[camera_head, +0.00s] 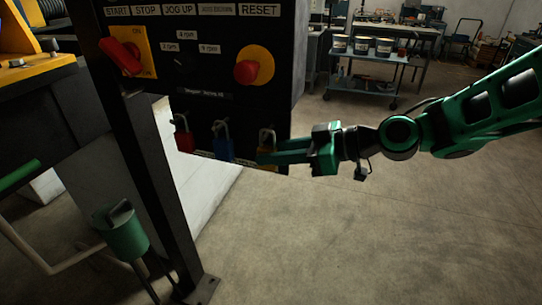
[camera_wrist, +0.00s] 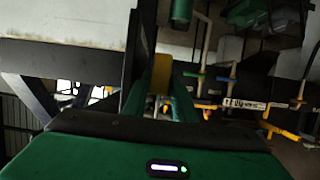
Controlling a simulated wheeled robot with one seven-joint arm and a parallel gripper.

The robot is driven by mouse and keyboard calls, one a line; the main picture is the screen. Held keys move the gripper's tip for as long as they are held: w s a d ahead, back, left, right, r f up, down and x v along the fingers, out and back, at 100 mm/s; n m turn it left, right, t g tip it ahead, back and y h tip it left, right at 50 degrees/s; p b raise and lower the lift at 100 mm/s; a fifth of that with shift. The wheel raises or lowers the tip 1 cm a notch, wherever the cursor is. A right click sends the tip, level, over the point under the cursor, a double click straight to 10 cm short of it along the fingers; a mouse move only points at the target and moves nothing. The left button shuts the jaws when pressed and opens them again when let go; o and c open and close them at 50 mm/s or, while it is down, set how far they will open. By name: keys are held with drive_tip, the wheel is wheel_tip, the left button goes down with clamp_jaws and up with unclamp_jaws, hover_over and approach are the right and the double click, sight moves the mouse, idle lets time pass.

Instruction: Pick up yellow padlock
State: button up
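The yellow padlock (camera_head: 267,137) hangs by its shackle at the lower right of the black control panel, to the right of the red and blue padlocks. My green gripper (camera_head: 265,156) reaches in from the right at the panel's lower edge, with its fingers over the padlock and hiding much of its body. In the wrist view, the yellow padlock body (camera_wrist: 161,74) fills the gap between the two fingertips of my gripper (camera_wrist: 161,84). The fingers appear closed against both of its sides.
A red padlock (camera_head: 183,133) and a blue padlock (camera_head: 223,141) hang to the left on the same panel (camera_head: 205,95). A dark upright post (camera_head: 150,150) and a green cup-like holder (camera_head: 122,231) stand at the left. The floor (camera_head: 360,240) below my arm is clear.

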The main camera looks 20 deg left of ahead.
drive_tip(key=shift+x, duration=2.6)
drive_tip(key=shift+w, duration=0.15)
clamp_jaws()
